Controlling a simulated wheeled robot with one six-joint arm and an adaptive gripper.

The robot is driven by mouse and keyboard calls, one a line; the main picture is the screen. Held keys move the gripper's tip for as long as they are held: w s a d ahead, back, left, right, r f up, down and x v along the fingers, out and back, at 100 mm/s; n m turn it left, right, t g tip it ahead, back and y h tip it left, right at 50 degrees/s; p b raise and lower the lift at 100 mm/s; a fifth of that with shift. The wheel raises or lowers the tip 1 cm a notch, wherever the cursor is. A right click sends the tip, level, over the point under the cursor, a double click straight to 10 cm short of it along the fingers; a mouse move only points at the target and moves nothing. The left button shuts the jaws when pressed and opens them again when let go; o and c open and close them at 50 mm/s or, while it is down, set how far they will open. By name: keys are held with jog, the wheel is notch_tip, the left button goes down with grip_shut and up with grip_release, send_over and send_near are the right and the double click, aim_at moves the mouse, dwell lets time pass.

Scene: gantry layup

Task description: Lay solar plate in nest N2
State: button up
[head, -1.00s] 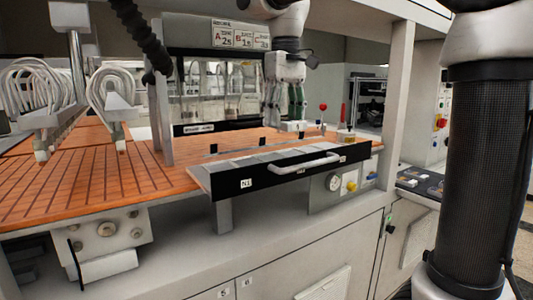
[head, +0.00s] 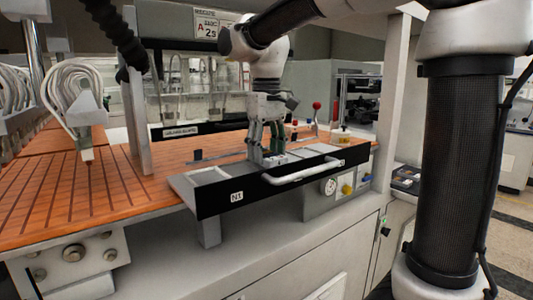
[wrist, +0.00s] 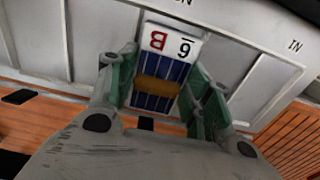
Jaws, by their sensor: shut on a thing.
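My gripper (head: 268,158) is low over the middle of the nest tray (head: 222,206). In the wrist view its green fingers (wrist: 160,95) are shut on the solar plate (wrist: 160,72), one on each long side. The plate has dark blue cells, an orange-brown band across the middle and a white end marked with a B and a digit, 6 or 9. The plate lies in line with the nest whose label, N2 (wrist: 183,2), is cut by the top edge. I cannot tell whether the plate touches the nest floor. Nest N1 (head: 206,176) is at the tray's left end.
A white handle (head: 301,171) runs along the tray's black front. The orange grooved table (head: 75,185) spreads to the left. Red and blue knobs (head: 316,106) stand behind the tray at right. A grey post (head: 137,100) and hanging cables (head: 78,80) are at left.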

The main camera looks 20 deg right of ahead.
aim_at(267, 154)
jog(key=shift+f, duration=0.35)
jog(key=shift+f, duration=0.1)
jog(key=o, duration=1.2)
jog(key=shift+c, duration=0.2)
notch_tip(267, 154, up, 8)
jog(key=shift+f, duration=0.15)
